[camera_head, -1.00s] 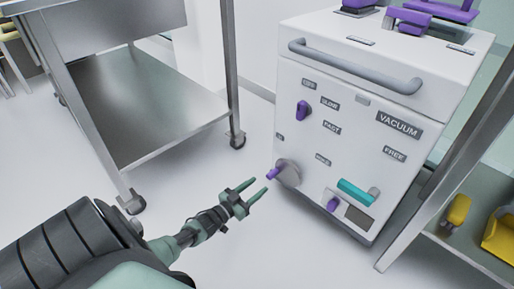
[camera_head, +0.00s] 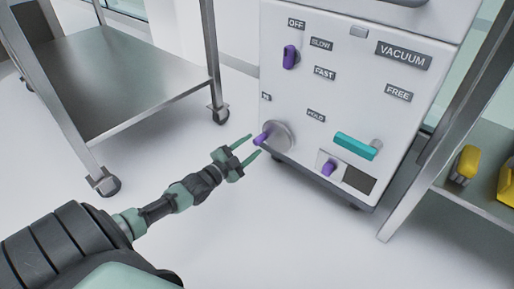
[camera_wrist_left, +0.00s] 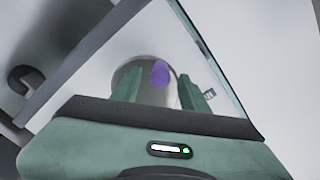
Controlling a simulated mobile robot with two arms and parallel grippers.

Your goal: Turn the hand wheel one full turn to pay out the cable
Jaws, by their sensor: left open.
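The hand wheel (camera_head: 279,138) is a grey disc low on the left of the white machine's front, with a purple knob (camera_head: 262,139) sticking out from it. My left gripper (camera_head: 247,148) is open and empty just short of the knob, its two green fingers pointing at it. In the left wrist view the wheel (camera_wrist_left: 128,76) and the purple knob (camera_wrist_left: 160,73) show ahead, with the knob seen between the two fingers (camera_wrist_left: 160,92). I see no contact with the knob. No cable is visible. My right gripper is out of view.
The white machine (camera_head: 345,95) also carries a purple switch (camera_head: 290,57), a teal lever (camera_head: 356,146) and a lower purple knob (camera_head: 329,168). A steel cart (camera_head: 110,80) stands at left. A steel shelf (camera_head: 480,187) with yellow items stands at right. The floor in front is clear.

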